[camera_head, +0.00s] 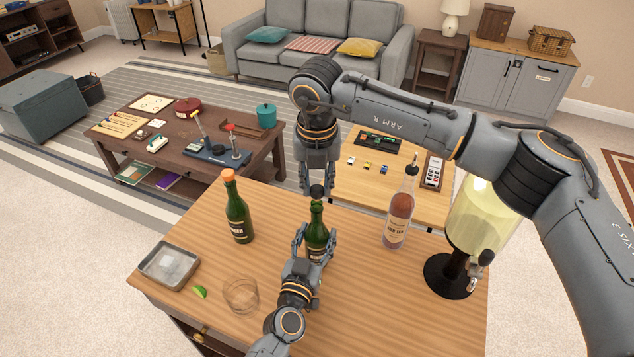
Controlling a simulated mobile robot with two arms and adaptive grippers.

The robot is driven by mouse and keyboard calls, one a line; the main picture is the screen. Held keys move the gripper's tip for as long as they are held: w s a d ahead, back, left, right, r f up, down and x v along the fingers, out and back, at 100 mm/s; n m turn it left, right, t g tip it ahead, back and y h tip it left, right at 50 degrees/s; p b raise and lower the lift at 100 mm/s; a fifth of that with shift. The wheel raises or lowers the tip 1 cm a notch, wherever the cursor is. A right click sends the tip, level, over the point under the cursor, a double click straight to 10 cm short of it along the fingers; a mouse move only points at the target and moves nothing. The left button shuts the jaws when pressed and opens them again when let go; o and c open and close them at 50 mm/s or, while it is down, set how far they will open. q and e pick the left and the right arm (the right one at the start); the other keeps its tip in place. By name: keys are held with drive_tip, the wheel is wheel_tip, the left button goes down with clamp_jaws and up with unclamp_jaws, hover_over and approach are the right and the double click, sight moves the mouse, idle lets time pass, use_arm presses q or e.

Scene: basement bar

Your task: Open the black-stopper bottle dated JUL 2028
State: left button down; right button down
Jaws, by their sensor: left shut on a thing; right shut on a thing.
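A green bottle (316,215) stands upright on the wooden bar top, with a black stopper (317,190) at its mouth. My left gripper (314,243) is shut on its body from the near side, hiding most of the label. My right gripper (317,187) comes down from above and is shut on the black stopper. I cannot tell whether the stopper is still seated in the neck. A pink bottle (399,212) with a black top stands to the right, and a green bottle with an orange stopper (237,212) to the left. No date is readable.
A metal tray (150,274), a lime wedge (199,292) and a clear glass (240,295) are at the front left. A drink dispenser (474,225) stands at the right. The bar top between the orange-stopper bottle and my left gripper is clear.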

sight(317, 186)
use_arm(q)
drive_tip(key=shift+f, duration=0.1)
use_arm(e)
drive_tip(key=shift+r, duration=1.95)
use_arm(q)
drive_tip(key=shift+c, duration=2)
unclamp_jaws()
